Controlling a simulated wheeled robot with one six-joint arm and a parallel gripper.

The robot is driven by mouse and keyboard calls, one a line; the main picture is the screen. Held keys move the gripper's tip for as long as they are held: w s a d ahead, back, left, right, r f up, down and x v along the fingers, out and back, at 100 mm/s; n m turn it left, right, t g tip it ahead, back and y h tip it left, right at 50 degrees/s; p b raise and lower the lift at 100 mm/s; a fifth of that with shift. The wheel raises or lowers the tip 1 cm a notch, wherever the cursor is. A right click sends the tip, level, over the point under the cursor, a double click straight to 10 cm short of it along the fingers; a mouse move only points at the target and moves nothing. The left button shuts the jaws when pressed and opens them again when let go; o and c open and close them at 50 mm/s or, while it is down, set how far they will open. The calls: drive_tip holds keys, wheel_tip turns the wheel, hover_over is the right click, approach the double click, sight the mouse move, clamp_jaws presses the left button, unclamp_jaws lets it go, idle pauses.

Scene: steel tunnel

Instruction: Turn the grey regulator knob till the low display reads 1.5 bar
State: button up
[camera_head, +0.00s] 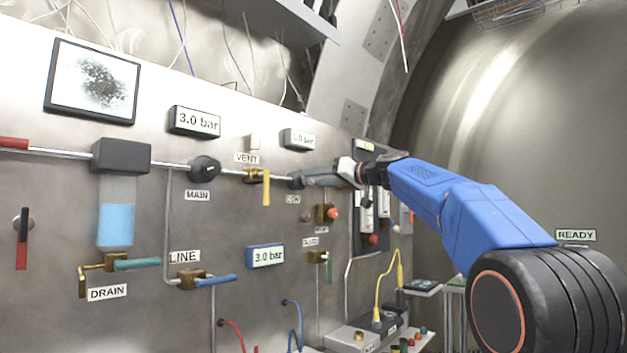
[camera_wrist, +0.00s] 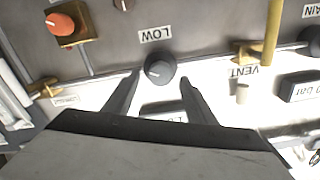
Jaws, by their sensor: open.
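The grey low regulator knob (camera_wrist: 160,69) shows round and dark, with a pale pointer mark, in the wrist view, which is upside down. The LOW label (camera_wrist: 155,35) is beside it. My gripper (camera_wrist: 160,78) is open, with one fingertip on each side of the knob and a gap at each. In the head view my gripper (camera_head: 308,180) reaches the panel at the knob (camera_head: 296,181), which it partly hides. The low display (camera_head: 299,139) above appears to read 1.0 bar. In the wrist view it is mostly hidden behind my gripper.
The VENT valve's yellow lever (camera_head: 266,188) is left of my gripper. An orange knob (camera_head: 332,213) sits below right. The MAIN knob (camera_head: 205,169) is further left, under a display (camera_head: 195,121) reading 3.0 bar.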

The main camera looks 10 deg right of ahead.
drive_tip(key=shift+x, duration=1.3)
drive_tip(key=c, duration=1)
drive_tip(key=shift+c, duration=0.2)
drive_tip(key=shift+m, duration=0.3)
drive_tip(key=m, duration=0.4)
drive_tip(key=shift+m, duration=0.3)
drive_tip(key=shift+f+m, duration=0.1)
drive_tip(key=shift+m, duration=2.1)
